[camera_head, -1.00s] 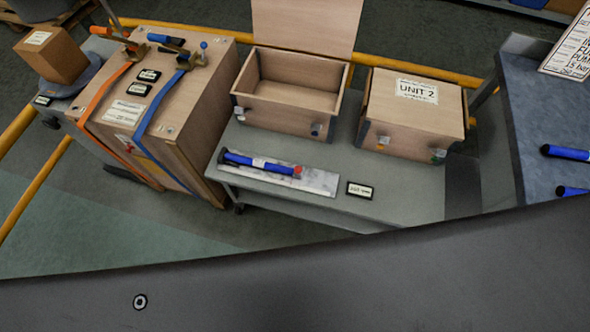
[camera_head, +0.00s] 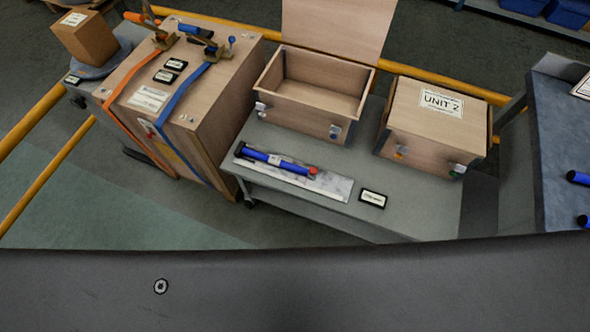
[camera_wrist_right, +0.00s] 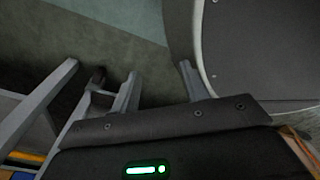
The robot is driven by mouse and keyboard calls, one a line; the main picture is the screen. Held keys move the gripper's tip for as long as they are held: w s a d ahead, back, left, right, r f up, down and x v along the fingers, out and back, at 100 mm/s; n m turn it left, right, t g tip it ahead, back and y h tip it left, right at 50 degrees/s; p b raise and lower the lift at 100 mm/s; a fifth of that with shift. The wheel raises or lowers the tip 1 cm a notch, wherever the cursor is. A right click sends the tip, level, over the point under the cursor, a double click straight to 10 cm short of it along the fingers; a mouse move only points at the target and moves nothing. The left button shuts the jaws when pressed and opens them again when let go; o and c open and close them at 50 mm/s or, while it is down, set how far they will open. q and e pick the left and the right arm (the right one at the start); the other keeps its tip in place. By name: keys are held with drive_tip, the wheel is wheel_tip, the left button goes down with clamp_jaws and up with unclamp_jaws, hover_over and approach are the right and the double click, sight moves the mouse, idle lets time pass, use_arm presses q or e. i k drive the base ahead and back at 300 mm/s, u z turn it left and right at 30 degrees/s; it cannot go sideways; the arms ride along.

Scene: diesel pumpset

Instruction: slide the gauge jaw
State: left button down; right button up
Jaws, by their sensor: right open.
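No gauge jaw can be made out for certain. A blue tool with a red end (camera_head: 275,160) lies on a pale mottled plate (camera_head: 330,186) on the grey cart top in the head view. Blue bar-like things (camera_head: 579,178) lie on the bench at the right edge, partly cut off. My right gripper (camera_wrist_right: 160,82) shows in the right wrist view, open and empty above the floor, with its two fingers apart. It does not show in the head view. My left gripper is not in view.
An open wooden box (camera_head: 310,96) and a closed box marked UNIT 2 (camera_head: 430,125) stand on the cart (camera_head: 415,205). A strapped wooden crate (camera_head: 215,130) stands left of it. A blue-grey bench (camera_head: 570,130) is at the right. Yellow rails (camera_head: 40,120) run behind and left.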

sight(312, 173)
drive_tip(key=z, duration=1.55)
drive_tip(key=k, duration=0.75)
drive_tip(key=u, duration=1.3)
drive_tip(key=i, duration=0.5)
drive_tip(key=z, duration=0.05)
